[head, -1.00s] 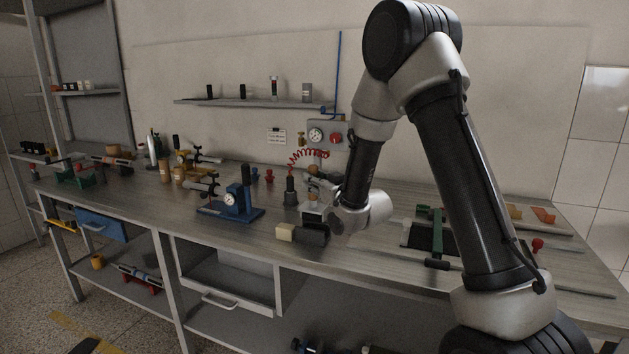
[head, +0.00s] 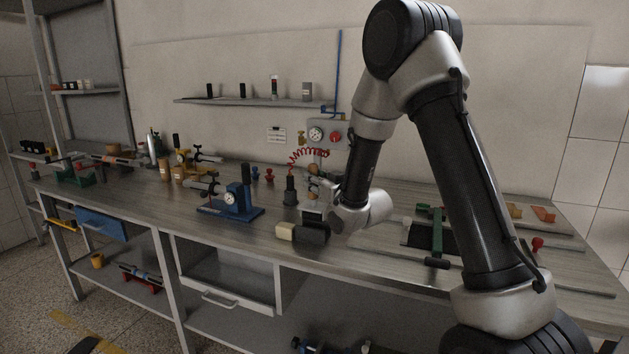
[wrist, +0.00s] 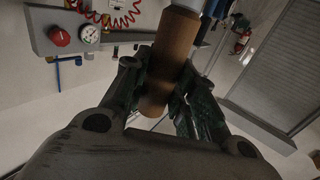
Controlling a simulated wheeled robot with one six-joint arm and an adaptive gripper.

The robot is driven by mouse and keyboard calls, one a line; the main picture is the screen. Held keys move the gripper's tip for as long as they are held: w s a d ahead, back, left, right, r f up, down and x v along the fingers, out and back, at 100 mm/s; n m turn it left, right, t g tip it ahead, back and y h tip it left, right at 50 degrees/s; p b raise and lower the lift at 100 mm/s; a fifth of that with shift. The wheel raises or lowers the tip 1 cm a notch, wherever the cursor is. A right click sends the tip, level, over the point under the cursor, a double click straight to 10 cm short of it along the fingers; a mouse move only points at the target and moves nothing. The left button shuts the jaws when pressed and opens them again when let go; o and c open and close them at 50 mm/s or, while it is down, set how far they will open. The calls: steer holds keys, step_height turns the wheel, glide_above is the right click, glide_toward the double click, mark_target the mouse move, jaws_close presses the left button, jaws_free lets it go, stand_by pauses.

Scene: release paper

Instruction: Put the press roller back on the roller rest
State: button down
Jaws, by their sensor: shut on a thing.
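My gripper (wrist: 160,95) is shut on a brown cylindrical handle (wrist: 174,48), which I take to be the press roller's. In the wrist view the handle stands between the two dark fingers, with a paler grey part beyond it. The head view shows my gripper (head: 318,186) over the middle of the bench. The brown handle (head: 313,188) is small there, with pale metal below it; the roller end is too small to make out clearly. I cannot tell which thing is the roller rest.
A black and cream block (head: 300,232) lies near the bench's front edge. A blue gauge stand (head: 232,203) and a dark upright tool (head: 290,190) stand left of my gripper. A green-framed piece (head: 437,235) lies right. A wall panel (head: 327,133) with red coil is behind.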

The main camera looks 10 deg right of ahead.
mark_target(316, 197)
steer(key=shift+f, duration=2.75)
steer(key=c, duration=1.1)
jaws_free()
steer(key=shift+s, duration=0.1)
steer(key=v, duration=0.7)
steer(key=shift+s, duration=0.1)
steer(key=shift+d+r, duration=0.1)
